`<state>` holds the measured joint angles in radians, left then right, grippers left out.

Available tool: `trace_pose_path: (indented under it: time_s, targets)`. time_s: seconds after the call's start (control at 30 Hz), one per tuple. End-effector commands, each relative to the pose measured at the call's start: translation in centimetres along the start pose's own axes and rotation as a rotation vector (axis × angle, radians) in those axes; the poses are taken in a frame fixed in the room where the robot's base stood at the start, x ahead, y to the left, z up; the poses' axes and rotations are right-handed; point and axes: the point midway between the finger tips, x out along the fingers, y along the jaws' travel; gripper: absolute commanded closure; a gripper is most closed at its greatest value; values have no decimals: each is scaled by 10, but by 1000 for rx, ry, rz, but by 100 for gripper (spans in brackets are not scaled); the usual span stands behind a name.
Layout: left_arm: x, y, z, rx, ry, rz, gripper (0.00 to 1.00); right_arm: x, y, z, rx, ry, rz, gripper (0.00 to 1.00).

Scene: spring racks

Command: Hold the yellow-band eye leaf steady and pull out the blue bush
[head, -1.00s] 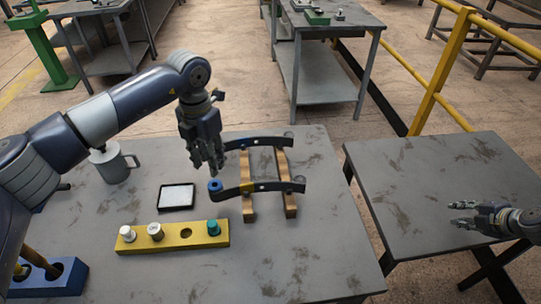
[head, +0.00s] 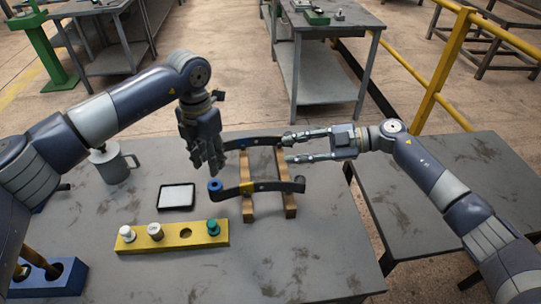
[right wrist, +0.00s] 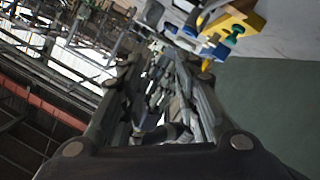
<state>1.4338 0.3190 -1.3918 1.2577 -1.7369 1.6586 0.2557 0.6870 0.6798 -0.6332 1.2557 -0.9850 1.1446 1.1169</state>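The yellow-band eye leaf (head: 270,186) is a dark curved strip in the head view, lying across two wooden blocks. Its yellow band sits left of its middle. The blue bush (head: 215,185) is in the eye at its left end. My left gripper (head: 217,172) points down just above and behind the blue bush; its finger gap is unclear. My right gripper (head: 288,147) is open and empty, its fingers pointing left over the right part of the rack, behind the banded leaf. The right wrist view mostly shows the gripper's own fingers.
A second dark leaf (head: 262,141) lies behind on the wooden blocks (head: 290,207). A yellow holder (head: 172,238) with white and green bushes stands in front. A black-framed tray (head: 177,197), a grey mug (head: 112,164) and a blue holder (head: 68,275) are at left.

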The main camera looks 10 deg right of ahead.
Motion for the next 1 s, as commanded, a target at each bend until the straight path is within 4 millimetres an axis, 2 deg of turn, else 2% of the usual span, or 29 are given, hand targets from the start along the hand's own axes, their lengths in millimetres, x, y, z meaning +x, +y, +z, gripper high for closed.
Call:
trace_pose_path:
  time_s: [0.03,0.2,0.4,0.53,0.7,0.83,1.0]
  targets:
    - [0,0,0,0,0,0,67,18,-6,-8,29,-9,-82,71]
    - [0,0,0,0,0,0,67,60,-36,-17,157,-148,-352,71]
    - [0,0,0,0,0,0,67,81,-53,-18,284,-466,-567,71]
    - [0,0,0,0,0,0,67,81,-49,-16,346,-733,-611,71]
    - [0,0,0,0,0,0,67,72,-32,-17,398,-1040,-557,71]
    - [0,0,0,0,0,0,67,66,-20,-20,418,-1185,-494,71]
    - [0,0,0,0,0,0,67,63,-16,-18,431,-1254,-454,71]
